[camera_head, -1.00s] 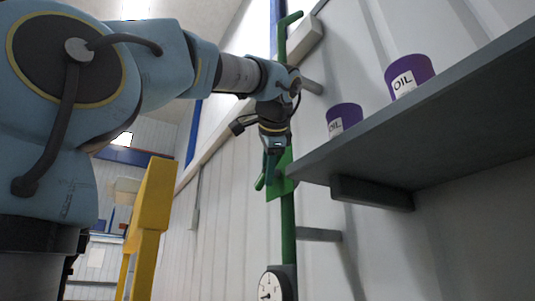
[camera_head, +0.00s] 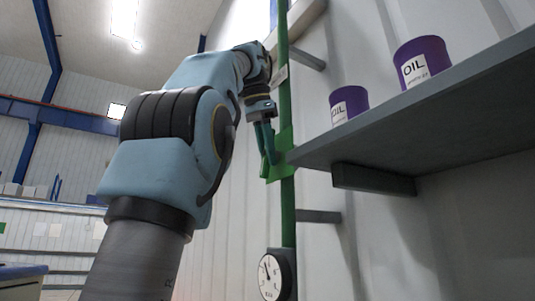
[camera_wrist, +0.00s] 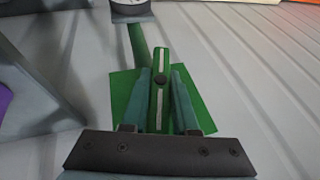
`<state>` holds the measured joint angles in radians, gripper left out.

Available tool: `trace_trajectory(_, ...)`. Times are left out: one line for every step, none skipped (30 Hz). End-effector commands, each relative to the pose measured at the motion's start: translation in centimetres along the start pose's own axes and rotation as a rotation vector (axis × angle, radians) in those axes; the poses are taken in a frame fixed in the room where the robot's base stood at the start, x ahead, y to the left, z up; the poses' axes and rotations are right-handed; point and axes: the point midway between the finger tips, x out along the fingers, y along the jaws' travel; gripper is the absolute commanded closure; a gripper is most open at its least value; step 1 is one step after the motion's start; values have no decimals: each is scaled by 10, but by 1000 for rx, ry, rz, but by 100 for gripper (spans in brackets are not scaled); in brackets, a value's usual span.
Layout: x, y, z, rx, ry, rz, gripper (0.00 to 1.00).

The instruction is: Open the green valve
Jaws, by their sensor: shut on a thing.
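The green valve has a square green plate (camera_wrist: 123,97) on a green pipe (camera_head: 288,215) that runs up the wall. Its green handle (camera_wrist: 161,60) carries a white stripe and a dark centre bolt. In the wrist view the handle lies nearly in line with the fingers, at a slight angle to the pipe. My gripper (camera_wrist: 163,85) has one teal finger on each side of the handle and is shut on it. In the head view my gripper (camera_head: 266,142) reaches down to the plate from above; the fingers partly hide the handle there.
A grey shelf (camera_head: 430,125) sticks out just right of the valve, its edge close to the plate. Two purple oil cans (camera_head: 423,62) (camera_head: 349,104) stand on it. A round gauge (camera_head: 270,277) sits on the pipe below. The space left of the valve holds my arm.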

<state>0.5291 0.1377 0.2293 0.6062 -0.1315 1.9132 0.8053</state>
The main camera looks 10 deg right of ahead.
Motion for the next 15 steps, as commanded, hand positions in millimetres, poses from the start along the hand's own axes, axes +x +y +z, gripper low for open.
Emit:
trace_trajectory(2, -1, 1, -8, -5, 14, 100)
trace_trajectory(2, -1, 1, -10, -5, 22, 100)
trace_trajectory(2, -1, 1, -13, -5, 29, 100)
trace_trajectory(2, 0, 1, -15, -6, 35, 100)
trace_trajectory(2, 0, 1, -16, -5, 39, 100)
trace_trajectory(2, 0, 1, -18, -4, 43, 100)
trace_trajectory(2, 0, 1, -19, -5, 46, 100)
trace_trajectory(2, 0, 1, -20, -6, 48, 100)
trace_trajectory(2, 0, 1, -21, -6, 51, 100)
trace_trajectory(2, 0, 1, -22, -7, 52, 100)
trace_trajectory(2, 0, 1, -22, -7, 53, 100)
trace_trajectory(2, 0, 1, -22, -7, 54, 100)
trace_trajectory(2, 0, 1, -22, -7, 55, 100)
trace_trajectory(2, 0, 1, -22, -7, 55, 100)
trace_trajectory(2, 0, 1, -22, -7, 55, 100)
